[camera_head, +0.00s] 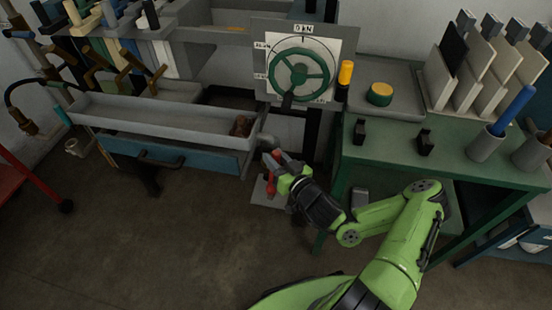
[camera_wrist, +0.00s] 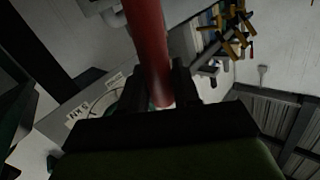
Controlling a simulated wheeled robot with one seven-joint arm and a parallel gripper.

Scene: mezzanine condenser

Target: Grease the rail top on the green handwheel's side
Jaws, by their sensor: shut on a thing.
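The green handwheel (camera_head: 301,76) is mounted on a white dial plate marked "0 kN" at the back centre of the head view. My gripper (camera_head: 279,172) is below and slightly left of it, shut on a red rod-like tool (camera_head: 271,188). In the wrist view the red shaft (camera_wrist: 147,40) runs up between the two dark fingers (camera_wrist: 157,92). The tool's working end is not clearly visible. I cannot clearly pick out a rail top near the handwheel.
A green bench (camera_head: 450,160) on the right holds a yellow-topped round tin (camera_head: 380,93), black blocks and a blue-handled tool in a cup. Floor in front is clear.

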